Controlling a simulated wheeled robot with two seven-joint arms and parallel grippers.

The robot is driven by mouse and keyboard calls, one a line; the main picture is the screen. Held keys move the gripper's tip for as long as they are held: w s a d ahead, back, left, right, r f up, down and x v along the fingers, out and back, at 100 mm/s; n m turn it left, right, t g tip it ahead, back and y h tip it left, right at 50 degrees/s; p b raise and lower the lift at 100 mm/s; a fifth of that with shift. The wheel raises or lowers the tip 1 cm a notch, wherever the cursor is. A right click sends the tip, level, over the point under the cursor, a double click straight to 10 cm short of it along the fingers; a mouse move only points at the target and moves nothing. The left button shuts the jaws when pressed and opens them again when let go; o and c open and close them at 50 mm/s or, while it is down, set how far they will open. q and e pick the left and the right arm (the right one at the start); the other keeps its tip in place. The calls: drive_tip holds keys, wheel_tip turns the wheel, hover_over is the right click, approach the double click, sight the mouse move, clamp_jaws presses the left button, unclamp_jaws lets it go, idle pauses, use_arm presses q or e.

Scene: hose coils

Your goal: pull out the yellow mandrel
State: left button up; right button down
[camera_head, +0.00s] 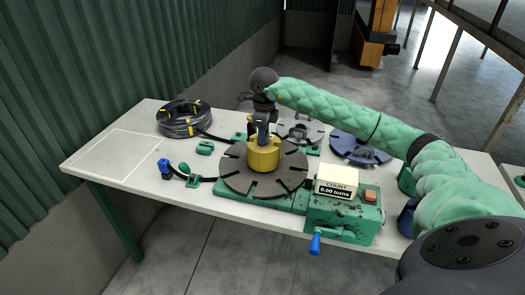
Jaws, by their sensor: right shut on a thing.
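The yellow mandrel (263,154) stands upright at the centre of the dark slotted disc (240,178) on the green winder. A grey-blue handle rises from its top. My right gripper (262,122) reaches in from the right, points down over the mandrel and is shut on that handle. The fingertips are small and partly merge with the handle in this view. I cannot tell whether the mandrel is seated in the disc or slightly raised. My left gripper is not in view.
A black hose coil with yellow bands (184,118) lies at the back left. A marked rectangle (108,154) on the table is bare. A grey disc (301,131) and a blue-grey disc (358,150) lie behind right. The counter box (336,182) and blue-handled crank (315,243) are in front.

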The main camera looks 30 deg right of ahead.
drive_tip(key=shift+r, duration=0.1)
drive_tip(key=shift+r+p, duration=1.1)
drive_tip(key=shift+r, duration=2.65)
wheel_tip(320, 180, up, 6)
drive_tip(key=p, duration=0.1)
drive_tip(key=shift+r+p, duration=0.15)
drive_tip(key=shift+p, duration=0.25)
